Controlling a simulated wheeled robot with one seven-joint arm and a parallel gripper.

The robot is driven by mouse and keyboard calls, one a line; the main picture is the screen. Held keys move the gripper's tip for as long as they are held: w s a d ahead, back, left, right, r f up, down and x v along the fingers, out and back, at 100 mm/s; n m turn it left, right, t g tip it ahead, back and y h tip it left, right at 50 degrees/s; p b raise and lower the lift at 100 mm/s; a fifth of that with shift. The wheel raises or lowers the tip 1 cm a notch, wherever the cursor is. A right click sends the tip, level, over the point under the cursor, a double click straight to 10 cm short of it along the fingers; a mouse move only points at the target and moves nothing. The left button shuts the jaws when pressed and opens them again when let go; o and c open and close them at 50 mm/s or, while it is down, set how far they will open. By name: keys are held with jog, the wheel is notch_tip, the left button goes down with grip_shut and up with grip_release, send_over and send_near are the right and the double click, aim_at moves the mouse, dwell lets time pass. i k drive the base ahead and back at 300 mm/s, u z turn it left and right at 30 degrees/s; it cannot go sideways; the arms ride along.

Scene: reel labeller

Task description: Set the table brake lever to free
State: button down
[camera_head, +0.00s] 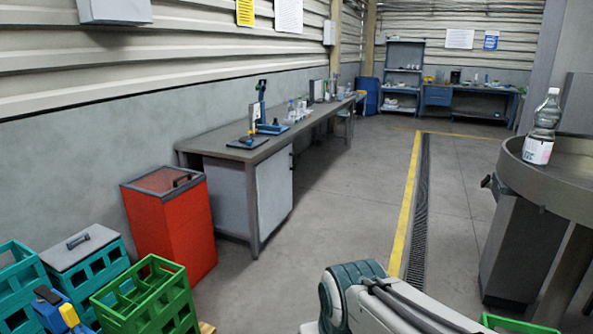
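A round grey metal table (560,183) with a raised rim stands at the right edge, partly cut off by the frame. A small dark fitting (488,182) sticks out at its left side, just below the rim. It may be the brake lever, but it is too small to tell, and I cannot read its position. A clear bottle with a white cap and a label (538,150) stands upright at the table. A white and teal part of my own arm shows at the bottom centre. My gripper is not in view.
A grey workbench (222,143) with a blue device (270,127) runs along the left wall. A red bin (172,230) and green crates (146,304) stand at the left. Open floor with a yellow line (408,200) and drain grate (420,215) lies between bench and table.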

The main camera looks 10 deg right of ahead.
aim_at(487, 183)
jog(key=z, duration=0.15)
jog(key=i, duration=1.85)
jog(key=z, duration=1.1)
jog(key=i, duration=1.1)
jog(key=z, duration=1.45)
jog(key=i, duration=0.6)
jog(key=z, duration=0.35)
